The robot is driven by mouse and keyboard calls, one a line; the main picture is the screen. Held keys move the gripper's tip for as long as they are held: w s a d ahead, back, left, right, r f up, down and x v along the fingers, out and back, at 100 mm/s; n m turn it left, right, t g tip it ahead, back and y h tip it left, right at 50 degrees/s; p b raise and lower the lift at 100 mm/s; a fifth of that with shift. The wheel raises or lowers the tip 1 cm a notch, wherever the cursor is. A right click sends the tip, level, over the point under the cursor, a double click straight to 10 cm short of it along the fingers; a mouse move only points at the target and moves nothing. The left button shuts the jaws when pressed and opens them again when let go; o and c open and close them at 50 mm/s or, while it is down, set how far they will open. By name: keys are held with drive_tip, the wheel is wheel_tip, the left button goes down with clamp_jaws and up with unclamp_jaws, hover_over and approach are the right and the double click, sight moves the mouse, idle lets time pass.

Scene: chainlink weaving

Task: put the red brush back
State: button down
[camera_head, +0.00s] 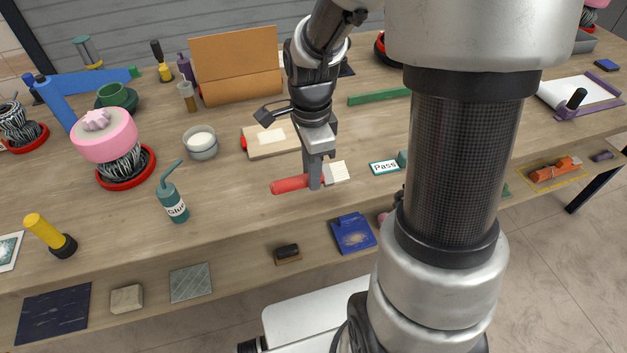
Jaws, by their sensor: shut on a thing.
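The red brush (290,185) has a red handle and a pale, flat bristle end (341,171). It lies level at or just above the table, near the front edge in the middle. My gripper (315,184) points down and is shut on the brush around the middle, where the handle meets the pale end. The fingers hide that part of the brush. I cannot tell whether the brush touches the table.
A glue bottle (172,199) and a pink-topped object (105,140) stand to the left. A "Pass" card (385,167) lies to the right. Several items rest on the lower shelf (232,262).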

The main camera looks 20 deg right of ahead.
wheel_tip(320, 180, down, 4)
drive_tip(key=shift+f, duration=0.1)
drive_tip(key=c, duration=1.5)
unclamp_jaws()
drive_tip(key=shift+c, duration=0.2)
